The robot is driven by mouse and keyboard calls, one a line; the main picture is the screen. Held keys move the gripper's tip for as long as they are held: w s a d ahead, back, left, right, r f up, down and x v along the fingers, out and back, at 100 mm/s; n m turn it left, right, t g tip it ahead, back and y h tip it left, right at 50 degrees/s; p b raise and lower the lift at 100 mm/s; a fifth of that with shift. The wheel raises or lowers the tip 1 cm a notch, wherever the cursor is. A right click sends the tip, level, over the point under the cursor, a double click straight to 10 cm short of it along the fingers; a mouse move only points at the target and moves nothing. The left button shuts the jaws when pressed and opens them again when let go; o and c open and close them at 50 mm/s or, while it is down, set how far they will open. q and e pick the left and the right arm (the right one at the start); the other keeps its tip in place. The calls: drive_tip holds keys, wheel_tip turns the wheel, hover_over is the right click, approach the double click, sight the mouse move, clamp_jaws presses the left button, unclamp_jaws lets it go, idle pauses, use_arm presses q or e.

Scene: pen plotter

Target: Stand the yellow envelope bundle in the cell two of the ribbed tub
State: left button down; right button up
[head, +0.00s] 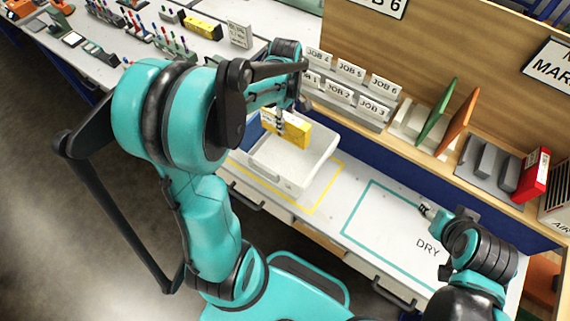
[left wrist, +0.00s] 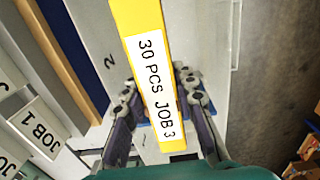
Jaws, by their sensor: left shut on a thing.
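The yellow envelope bundle (head: 294,134) is upright in my left gripper (head: 280,118), over the back part of the white tub (head: 276,177). In the left wrist view the bundle (left wrist: 128,18) carries a label reading "30 PCS JOB 3". The fingers of my left gripper (left wrist: 154,95) are shut on its two sides. A "2" shows on a pale surface beside the bundle in that view. I cannot tell whether the bundle's lower edge is inside a cell or touches the tub floor; ribs are not clear. My right gripper (head: 427,210) is over the right worktop, apart from the tub; its jaws are too small to read.
The tub stands in a yellow outline (head: 325,196). A teal outline (head: 352,218) marked DRY encloses clear worktop to its right. Behind are a rack of job cards (head: 345,90), a green board (head: 436,112), an orange board (head: 457,124) and a red box (head: 534,173) on the shelf.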

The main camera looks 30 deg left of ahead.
sight(285, 135)
use_arm(q)
wheel_tip(285, 135, down, 7)
drive_tip(key=b, duration=0.4)
drive_tip(key=shift+f, duration=0.15)
wheel_tip(285, 135, down, 10)
drive_tip(key=b, duration=0.4)
drive_tip(key=shift+s+f, duration=0.1)
drive_tip(key=shift+f, duration=0.05)
drive_tip(key=c, duration=1.2)
unclamp_jaws()
